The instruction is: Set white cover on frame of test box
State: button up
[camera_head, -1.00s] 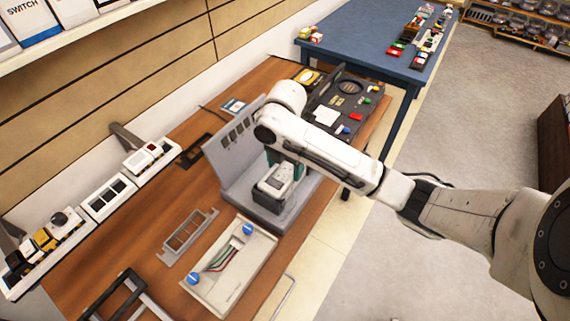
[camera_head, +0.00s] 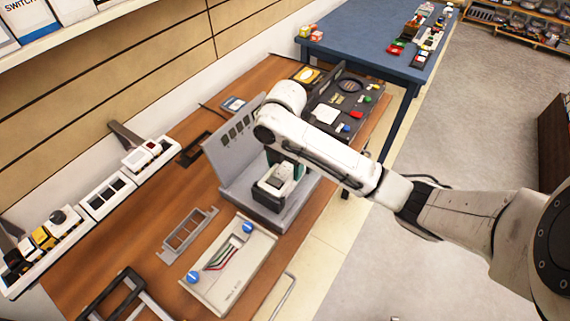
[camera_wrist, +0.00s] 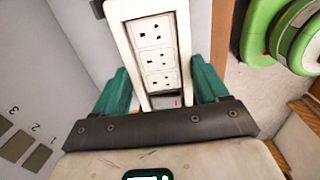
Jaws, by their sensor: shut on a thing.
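The grey test box (camera_head: 231,160) stands on the wooden table, with an upright back panel and a low front part. My gripper (camera_head: 287,166) is over its low front part, partly hidden by my arm. The white cover (camera_head: 275,181) is in the gripper at the box. In the wrist view my gripper (camera_wrist: 160,88) has its teal fingers shut on the two sides of the white cover (camera_wrist: 185,50). Several white sockets show in a row inside the cover's border. I cannot tell whether the cover rests fully on the frame.
A pale box with blue knobs and wires (camera_head: 257,251) and a grey slotted frame (camera_head: 187,232) lie in front. White modules (camera_head: 108,197) line the wall side. A green round thing (camera_wrist: 290,35) is near the gripper's right.

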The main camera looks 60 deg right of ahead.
jog(key=o, duration=1.1)
jog(key=shift+c, duration=0.2)
jog(key=shift+r, duration=0.15)
jog(key=shift+r+p, duration=2.55)
jog(key=shift+r, duration=0.35)
